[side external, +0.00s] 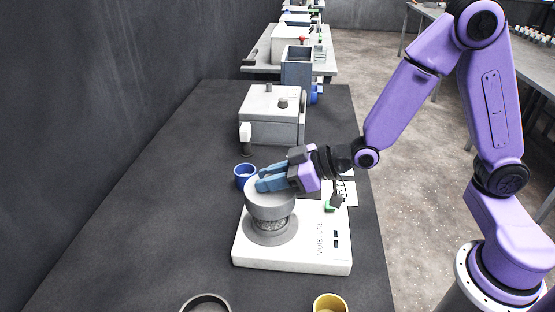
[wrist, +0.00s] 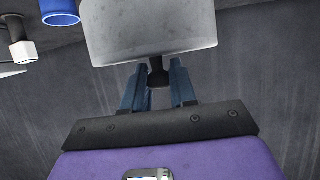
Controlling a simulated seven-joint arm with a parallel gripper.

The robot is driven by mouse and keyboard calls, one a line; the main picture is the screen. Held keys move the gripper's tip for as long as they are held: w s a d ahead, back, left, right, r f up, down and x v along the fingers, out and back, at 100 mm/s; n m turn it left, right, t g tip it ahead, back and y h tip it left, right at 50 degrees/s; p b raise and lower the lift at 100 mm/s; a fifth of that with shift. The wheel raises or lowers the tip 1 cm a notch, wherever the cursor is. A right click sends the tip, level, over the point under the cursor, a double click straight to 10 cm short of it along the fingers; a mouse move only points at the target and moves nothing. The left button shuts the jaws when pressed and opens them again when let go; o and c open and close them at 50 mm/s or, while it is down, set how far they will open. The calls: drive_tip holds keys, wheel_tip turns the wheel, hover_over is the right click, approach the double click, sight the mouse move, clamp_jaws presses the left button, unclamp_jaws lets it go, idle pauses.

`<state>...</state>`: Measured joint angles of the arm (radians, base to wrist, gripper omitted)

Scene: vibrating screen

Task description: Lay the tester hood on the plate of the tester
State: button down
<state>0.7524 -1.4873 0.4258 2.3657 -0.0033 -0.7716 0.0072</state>
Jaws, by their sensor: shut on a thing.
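The tester (side external: 290,258) is a white base with dark lettering on the bench in the side view. A grey round flared part (side external: 271,236) sits on it, with a mottled narrower section above. The tester hood (side external: 270,206) is a grey, rounded piece at the top of this stack; I cannot tell whether it touches what is below. My gripper (side external: 266,184) reaches in from the right, its blue fingers over the hood. In the wrist view, the fingers (wrist: 157,82) are shut on the hood's dark knob, and the pale grey hood (wrist: 150,30) extends beyond them. The plate is not clearly distinguishable.
A blue cup (side external: 244,177) stands just behind the tester, and a white boxy machine (side external: 270,120) is farther back. A yellow cup (side external: 330,304) and a dark ring (side external: 206,302) are at the front. The dark bench is clear to the left.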

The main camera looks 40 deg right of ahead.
sight(270, 198)
drive_tip(key=shift+s+a+f, duration=0.15)
drive_tip(key=shift+s+a, duration=0.05)
drive_tip(key=shift+f, duration=0.1)
drive_tip(key=shift+f, duration=2.35)
drive_tip(key=shift+f, duration=0.55)
drive_tip(key=c, duration=0.8)
unclamp_jaws()
drive_tip(key=shift+v, duration=3.75)
drive_tip(key=shift+d, duration=0.1)
